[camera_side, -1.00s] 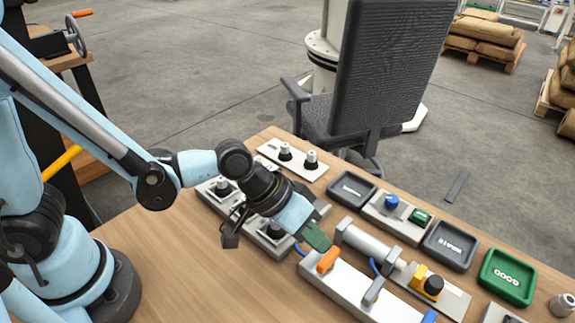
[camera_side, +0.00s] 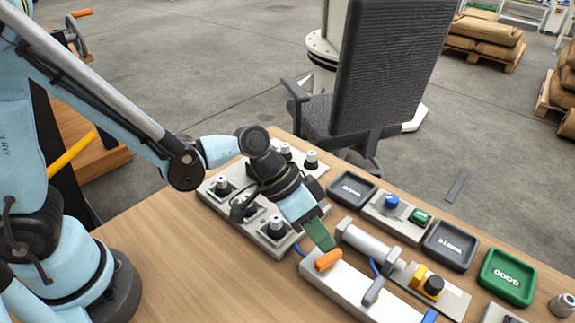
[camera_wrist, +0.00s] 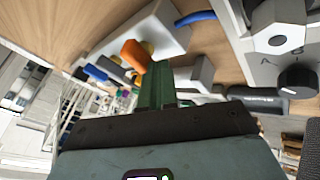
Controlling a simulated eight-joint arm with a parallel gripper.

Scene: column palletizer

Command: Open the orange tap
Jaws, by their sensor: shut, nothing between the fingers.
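The orange tap (camera_side: 328,260) is a short orange lever at the near left end of a long light-grey panel (camera_side: 350,293). My gripper (camera_side: 329,245) has green fingers, shut and empty. In the side view its tips are just behind the orange tap, very close to it; I cannot tell whether they touch. In the wrist view the green fingers (camera_wrist: 157,80) point at the area just beside the orange tap (camera_wrist: 135,54), with the tap to their left.
A grey lever (camera_side: 374,291) and a blue one (camera_side: 429,316) stand further along the same panel. Bare wood (camera_side: 190,260) lies at the left.

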